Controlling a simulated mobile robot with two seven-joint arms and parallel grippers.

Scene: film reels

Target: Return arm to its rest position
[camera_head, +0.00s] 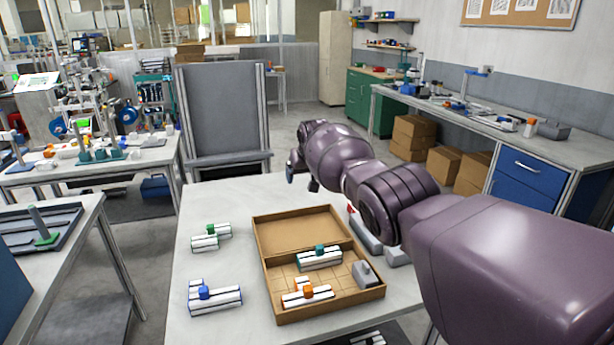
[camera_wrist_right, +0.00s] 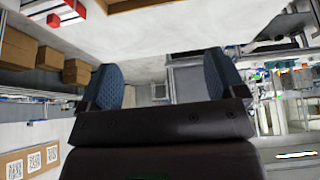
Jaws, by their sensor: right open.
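My right arm reaches in from the right across the back of the white table (camera_head: 232,299). Its gripper (camera_head: 301,176) is raised near the table's far edge. In the right wrist view the gripper (camera_wrist_right: 163,80) has its two blue pads wide apart, with nothing between them. A brown box (camera_head: 262,262) lies on the table, in front of and below the arm. It holds a teal-topped striped piece (camera_head: 319,258), an orange-topped striped piece (camera_head: 307,294) and a grey piece (camera_head: 365,274). My left gripper is out of view.
A green-topped piece (camera_head: 211,237) and a blue-topped piece (camera_head: 214,297) lie left of the box. A red-and-white piece (camera_wrist_right: 58,16) is partly hidden behind my arm in the head view. A grey panel (camera_head: 226,113) stands beyond the table. The table's left side has bare room.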

